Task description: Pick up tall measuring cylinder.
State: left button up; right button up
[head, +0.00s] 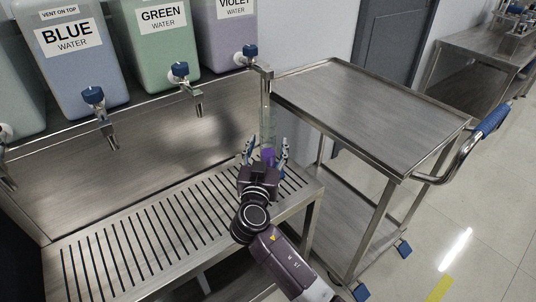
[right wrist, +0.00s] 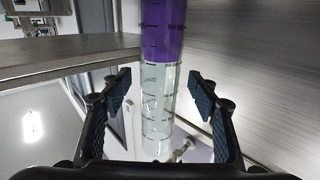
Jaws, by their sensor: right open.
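The tall measuring cylinder (head: 267,122) is clear with purple liquid in its lower part. It stands upright at the right end of the slotted drain shelf, below the violet tank's tap; its base is hidden behind my gripper. My right gripper (head: 266,152) is open, one finger on each side of the cylinder. In the right wrist view the cylinder (right wrist: 158,105) shows between the two open fingers (right wrist: 160,92), with visible gaps on both sides. The purple part is at the top of that view. My left gripper is not in view.
Blue (head: 70,75), green (head: 160,50) and violet (head: 222,50) water tanks with taps stand behind the slotted shelf (head: 130,232). A steel cart (head: 365,100) with a mostly bare top stands close on the right. The shelf left of the gripper is clear.

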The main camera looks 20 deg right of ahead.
jog(key=shift+w+d, duration=0.2)
jog(key=shift+w, duration=0.15)
grip_shut()
jog(key=shift+r, duration=0.1)
